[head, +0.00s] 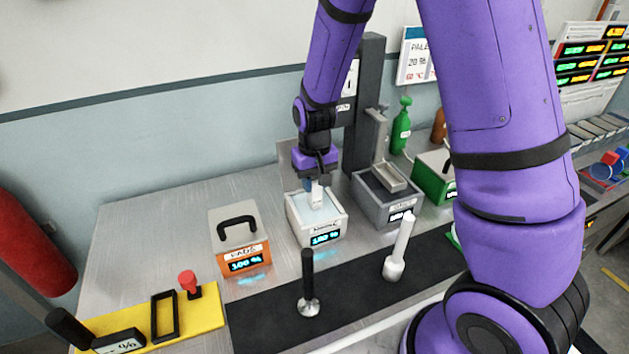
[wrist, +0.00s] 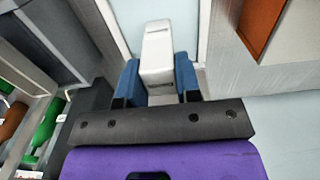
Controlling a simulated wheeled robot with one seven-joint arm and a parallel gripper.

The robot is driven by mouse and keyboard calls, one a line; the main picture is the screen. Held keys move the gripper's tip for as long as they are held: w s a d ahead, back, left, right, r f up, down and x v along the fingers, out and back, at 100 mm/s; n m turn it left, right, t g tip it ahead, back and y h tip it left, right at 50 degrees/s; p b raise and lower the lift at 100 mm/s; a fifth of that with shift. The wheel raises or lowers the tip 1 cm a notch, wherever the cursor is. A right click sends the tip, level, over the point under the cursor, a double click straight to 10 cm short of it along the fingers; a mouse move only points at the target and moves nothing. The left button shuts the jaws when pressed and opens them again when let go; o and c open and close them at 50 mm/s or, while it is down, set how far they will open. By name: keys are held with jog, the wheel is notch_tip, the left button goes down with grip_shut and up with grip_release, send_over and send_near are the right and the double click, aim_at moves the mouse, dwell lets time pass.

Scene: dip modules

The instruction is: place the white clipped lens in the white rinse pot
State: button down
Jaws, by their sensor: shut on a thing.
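My gripper (head: 314,186) points down over the white rinse pot (head: 319,233), a white box with a lit blue display. Its blue fingers, also seen in the wrist view (wrist: 156,82), are shut on the white clip of the clipped lens (head: 318,201). In the wrist view the white clip (wrist: 157,45) stands between the fingers, with the pot's pale interior around its far end. The lens itself does not show, and I cannot tell how deep the lower end reaches.
An orange pot with a black-handled lid (head: 238,240) stands left of the white pot. A grey pot (head: 400,215) and grey column (head: 364,110) stand to the right. A black-handled tool (head: 307,280) and a white-handled tool (head: 400,247) stand on the dark mat in front.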

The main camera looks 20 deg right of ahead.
jog(key=shift+f, duration=0.15)
jog(key=c, duration=0.8)
grip_release()
notch_tip(320, 180, up, 12)
jog(key=s+d+r+t, duration=0.3)
jog(key=s+d+r, duration=0.1)
jog(key=s+r, duration=0.8)
jog(key=s+d+r+t, duration=0.2)
jog(key=s+r, duration=0.3)
jog(key=s, duration=0.7)
jog(key=shift+d+r, duration=0.2)
jog(key=shift+d, duration=0.25)
